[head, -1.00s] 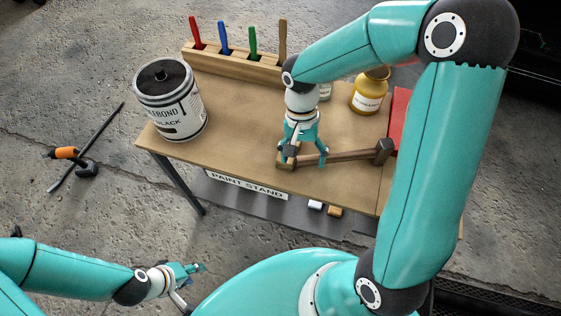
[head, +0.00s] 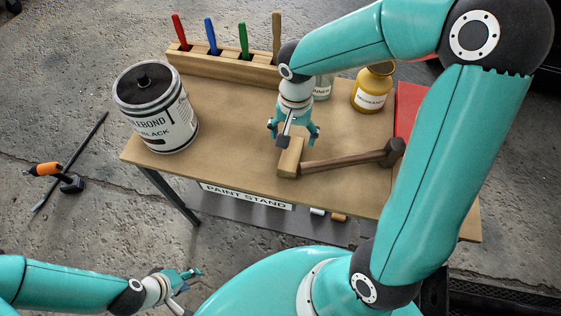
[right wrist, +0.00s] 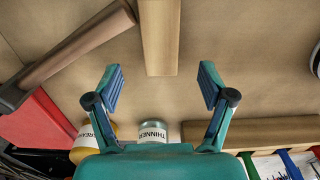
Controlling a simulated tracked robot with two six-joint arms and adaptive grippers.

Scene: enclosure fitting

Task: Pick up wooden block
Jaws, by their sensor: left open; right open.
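The wooden block (head: 290,156) is pale and oblong and lies near the front edge of the paint stand table. In the right wrist view it (right wrist: 158,38) reaches down from the top edge, its near end centred just beyond the gap between my fingers. My right gripper (head: 294,135) is open and empty above the far end of the block. Its spread fingers show in the right wrist view (right wrist: 160,84), with bare table between them. My left gripper (head: 183,277) is open and empty at lower left, away from the table.
A wooden-handled mallet (head: 350,157) lies close to the block's right side. A rack (head: 225,68) with coloured handles, a thinner jar (head: 323,87) and a yellow jar (head: 372,90) line the back. Table between can and block is clear.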

